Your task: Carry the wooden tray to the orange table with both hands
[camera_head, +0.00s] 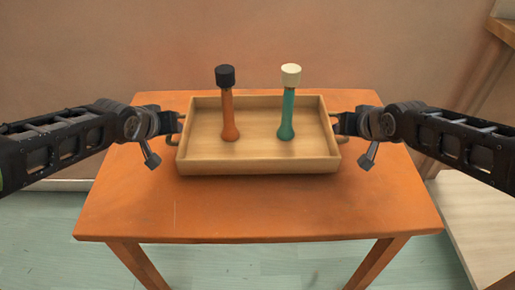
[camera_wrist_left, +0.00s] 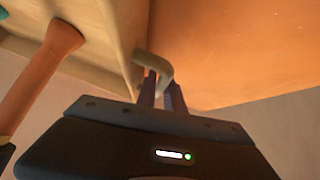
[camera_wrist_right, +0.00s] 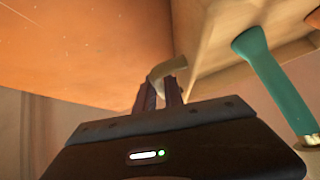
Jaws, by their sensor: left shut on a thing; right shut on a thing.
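The wooden tray (camera_head: 258,167) is over the middle of the orange table (camera_head: 270,215), level; whether it touches the tabletop I cannot tell for sure. An orange stick with a black head (camera_head: 228,110) and a teal stick with a cream head (camera_head: 288,110) stand upright in it. My left gripper (camera_head: 176,125) is shut on the tray's left handle (camera_wrist_left: 152,66). My right gripper (camera_head: 339,125) is shut on the tray's right handle (camera_wrist_right: 168,69). The fingers show around the handles in both wrist views.
A plain wall (camera_head: 150,45) stands close behind the table. A pale wooden surface (camera_head: 480,235) is at the lower right, and a wooden shelf edge (camera_head: 502,28) at the upper right. The tabletop in front of the tray is clear.

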